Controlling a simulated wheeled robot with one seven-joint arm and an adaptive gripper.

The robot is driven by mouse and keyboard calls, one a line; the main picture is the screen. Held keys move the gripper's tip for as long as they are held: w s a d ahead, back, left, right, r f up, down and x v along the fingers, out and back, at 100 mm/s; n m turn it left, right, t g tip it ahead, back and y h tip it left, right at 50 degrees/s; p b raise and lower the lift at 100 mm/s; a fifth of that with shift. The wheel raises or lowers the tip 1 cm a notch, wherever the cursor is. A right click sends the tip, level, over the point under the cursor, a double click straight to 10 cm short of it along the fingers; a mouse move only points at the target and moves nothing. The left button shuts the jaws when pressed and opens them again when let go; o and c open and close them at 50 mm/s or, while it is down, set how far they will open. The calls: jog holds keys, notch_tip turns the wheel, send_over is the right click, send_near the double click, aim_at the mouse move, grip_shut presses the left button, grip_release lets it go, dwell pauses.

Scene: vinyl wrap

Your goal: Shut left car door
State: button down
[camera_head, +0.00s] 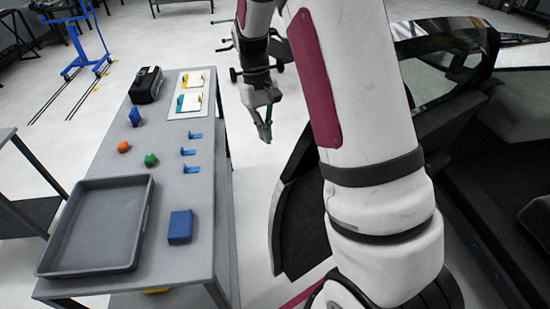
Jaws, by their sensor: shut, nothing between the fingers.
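The car door (306,222) is dark and stands swung out from the car body, right of the grey table. My white arm covers its middle, so only its lower left panel and the window frame at the upper right show. The dark car body (480,190) with its open doorway fills the right side. My gripper (266,132) is shut and empty. It hangs in the gap between the table and the door, pointing down, apart from the door in the picture.
A grey table (180,220) on the left holds a grey tray (100,225), a blue block (180,226), orange and green balls, blue brackets and a black device (146,85). A blue trolley (85,45) stands behind. Bare floor (255,200) separates table and door.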

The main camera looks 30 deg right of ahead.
jog(key=s+f+p, duration=0.4)
jog(key=s+f, duration=0.2)
jog(key=f, duration=0.4)
jog(key=shift+f, duration=0.15)
jog(key=shift+s+d, duration=0.1)
jog(key=shift+s, duration=0.05)
